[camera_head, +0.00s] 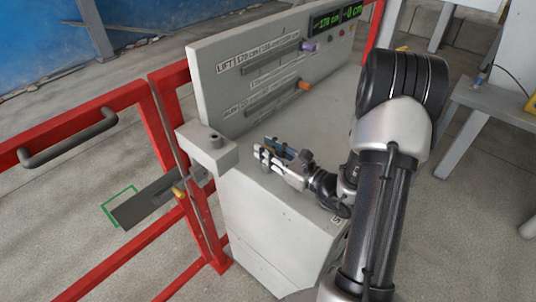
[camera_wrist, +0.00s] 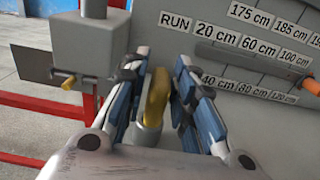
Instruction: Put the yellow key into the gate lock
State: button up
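The yellow key (camera_wrist: 157,97) stands upright between the fingers of my gripper (camera_wrist: 161,62) in the wrist view, above a short grey cylinder. The fingers have blue pads and are apart, with a narrow gap visible to the right of the key. I cannot tell whether the left finger touches it. In the head view my gripper (camera_head: 264,152) is low over the console top, and the key is mostly hidden by the fingers. A grey block with a round post (camera_head: 210,146), possibly the gate lock, sits at the console's left edge beside the red gate; it also shows in the wrist view (camera_wrist: 88,42).
The console panel (camera_head: 225,60) rises behind my gripper, with labelled slots, a purple knob (camera_head: 309,46) and an orange knob (camera_head: 304,85). A grey plate (camera_head: 150,203) with a yellow piece (camera_head: 179,191) is on the red gate (camera_head: 170,130). The console top is otherwise clear.

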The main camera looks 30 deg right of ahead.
grip_shut()
jog(key=shift+r, duration=0.1)
